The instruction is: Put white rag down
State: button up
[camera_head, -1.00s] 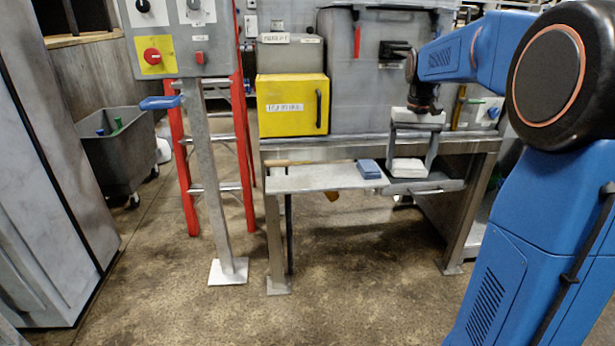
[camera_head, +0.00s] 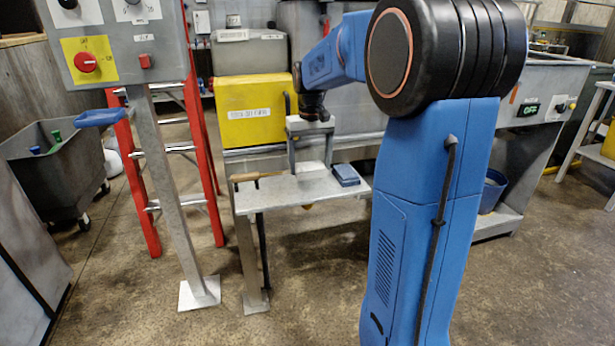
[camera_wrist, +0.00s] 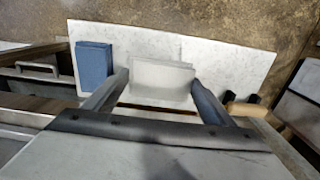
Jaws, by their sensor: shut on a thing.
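The white rag (camera_wrist: 161,82) is a folded pale block between the two fingers of my gripper (camera_wrist: 160,80) in the wrist view. My gripper (camera_head: 308,165) is shut on it, pointing down over the light grey shelf (camera_head: 285,198) in the head view. The rag (camera_head: 312,167) is partly hidden by a finger there. It is at or just above the shelf surface; I cannot tell whether it touches. A folded blue rag (camera_head: 345,174) lies on the shelf to the right; it also shows in the wrist view (camera_wrist: 94,65), left of my gripper.
A tool with a wooden handle (camera_head: 256,177) lies at the shelf's back left. A yellow box (camera_head: 250,108) stands behind. A post with a control panel (camera_head: 118,45) and a red ladder (camera_head: 138,175) stand to the left. The shelf's front part is clear.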

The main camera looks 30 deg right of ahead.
aim_at(310, 175)
jog(key=shift+a+f, duration=0.1)
jog(key=shift+f, duration=2.15)
jog(key=shift+f, duration=0.1)
jog(key=o, duration=1.1)
